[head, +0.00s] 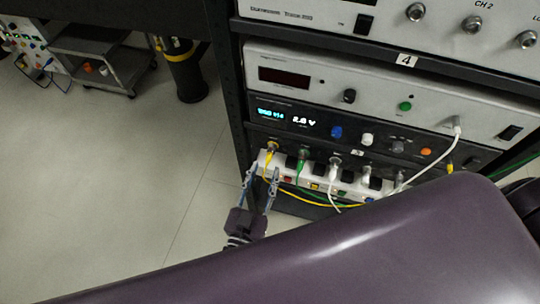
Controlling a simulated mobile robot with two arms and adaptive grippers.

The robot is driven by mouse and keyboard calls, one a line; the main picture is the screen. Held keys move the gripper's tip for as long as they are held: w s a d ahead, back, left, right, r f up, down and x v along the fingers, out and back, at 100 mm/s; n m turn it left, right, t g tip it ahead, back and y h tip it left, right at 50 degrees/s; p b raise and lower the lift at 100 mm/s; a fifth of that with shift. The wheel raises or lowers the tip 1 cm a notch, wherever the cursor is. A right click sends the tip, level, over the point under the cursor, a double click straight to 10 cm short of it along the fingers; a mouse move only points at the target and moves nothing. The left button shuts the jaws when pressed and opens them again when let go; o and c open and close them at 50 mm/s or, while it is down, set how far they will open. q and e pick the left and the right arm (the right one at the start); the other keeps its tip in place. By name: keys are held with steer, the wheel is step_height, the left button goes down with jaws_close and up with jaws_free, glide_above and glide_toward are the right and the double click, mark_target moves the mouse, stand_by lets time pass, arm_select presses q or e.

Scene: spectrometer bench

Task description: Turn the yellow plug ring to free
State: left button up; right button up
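The yellow plug (271,149) sits at the left end of a row of sockets on the lower black unit, and a yellow cable (265,165) hangs from it. Its ring is too small to make out its turned position. My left gripper (263,169) is just below the plug, its two fingers apart and pointing up at it. The cable's upper part shows between the fingertips. I cannot tell whether a finger touches the cable or the white strip behind. My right gripper is not in view.
A green plug (303,154) and a white plug (335,162) are close to the right. A white power strip (290,173) runs below them. The rack's black post (234,100) stands at left, with open floor (185,150) beyond. My purple arm covers the lower right.

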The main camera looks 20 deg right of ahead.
mark_target(267, 162)
arm_select(q)
steer(key=x, duration=0.4)
steer(key=shift+w+f, duration=0.1)
steer(key=shift+w, duration=0.25)
steer(key=shift+w+d, duration=0.35)
steer(key=shift+w, duration=0.1)
jaws_close()
